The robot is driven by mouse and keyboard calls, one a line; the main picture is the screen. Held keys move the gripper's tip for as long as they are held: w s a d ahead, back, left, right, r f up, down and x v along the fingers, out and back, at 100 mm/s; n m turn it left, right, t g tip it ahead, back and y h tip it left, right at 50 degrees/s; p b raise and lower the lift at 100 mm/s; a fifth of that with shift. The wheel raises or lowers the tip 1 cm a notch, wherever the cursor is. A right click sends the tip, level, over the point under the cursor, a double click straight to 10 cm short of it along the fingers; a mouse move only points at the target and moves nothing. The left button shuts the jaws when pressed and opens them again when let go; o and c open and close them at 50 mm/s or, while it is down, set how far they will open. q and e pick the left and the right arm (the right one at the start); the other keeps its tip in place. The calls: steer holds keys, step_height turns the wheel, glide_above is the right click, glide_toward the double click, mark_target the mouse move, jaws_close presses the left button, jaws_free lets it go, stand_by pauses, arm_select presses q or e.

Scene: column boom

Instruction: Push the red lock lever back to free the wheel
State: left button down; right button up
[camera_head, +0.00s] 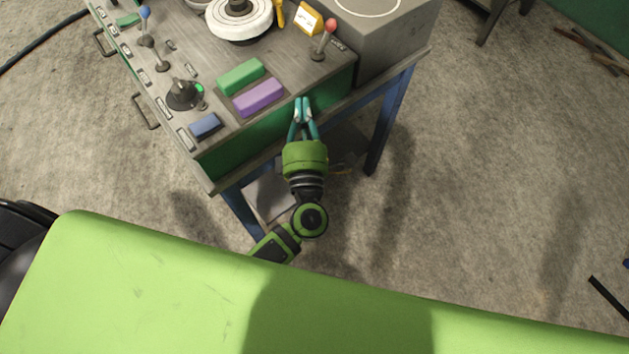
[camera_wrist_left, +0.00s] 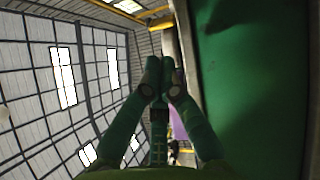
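The red lock lever (camera_head: 330,26) is a thin grey stick with a red ball knob. It stands at the right part of the grey console top, leaning to the upper right. The pale round wheel (camera_head: 226,26) is at the console's top edge in the picture, cut off by the frame. My left gripper (camera_head: 302,99) is at the console's near edge, below the lever in the picture and apart from it. Its fingertips (camera_wrist_left: 164,82) are together with nothing seen between them. The lever is not recognisable in the left wrist view. My right gripper is not in view.
A green block (camera_head: 240,76) and a purple block (camera_head: 258,97) lie left of my gripper. A yellow sign block (camera_head: 308,19) stands beside the lever, and a grey box (camera_head: 385,45) stands right. Blue-knobbed lever (camera_head: 145,12) and black knob (camera_head: 183,95) are left.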

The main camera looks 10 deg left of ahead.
arm_select(q)
steer(key=s+d+f+m+g+h+b, duration=0.1)
steer(key=f+m+h+b, duration=0.1)
steer(key=f+m, duration=0.5)
steer(key=s+d+f+m+g+h+b, duration=0.1)
steer(key=f+m+h, duration=0.4)
steer(key=f, duration=1.2)
steer(key=shift+s+d+f+m+g+h+b, duration=0.35)
steer(key=shift+s+m+g+b, duration=0.25)
steer(key=shift+m, duration=0.5)
steer(key=s+a+f+m+g, duration=0.2)
steer(key=s+f+m+g, duration=0.15)
steer(key=s+f, duration=0.45)
steer(key=s+a+f+m+g, duration=0.35)
steer(key=s+f, duration=0.25)
steer(key=f, duration=0.5)
steer(key=s+a+f+m+g, duration=0.1)
steer(key=s+a+f+g, duration=0.1)
steer(key=s, duration=0.5)
steer(key=s+a+f+m+g+y, duration=0.1)
steer(key=s+a+f+g, duration=0.2)
steer(key=s, duration=0.4)
steer(key=s+a+f+m+g+y, duration=0.1)
steer(key=s+a+f+m+g, duration=0.1)
steer(key=s+f, duration=0.2)
steer(key=s, duration=0.2)
steer(key=shift+s+a+g, duration=0.3)
steer(key=shift+s+g, duration=0.1)
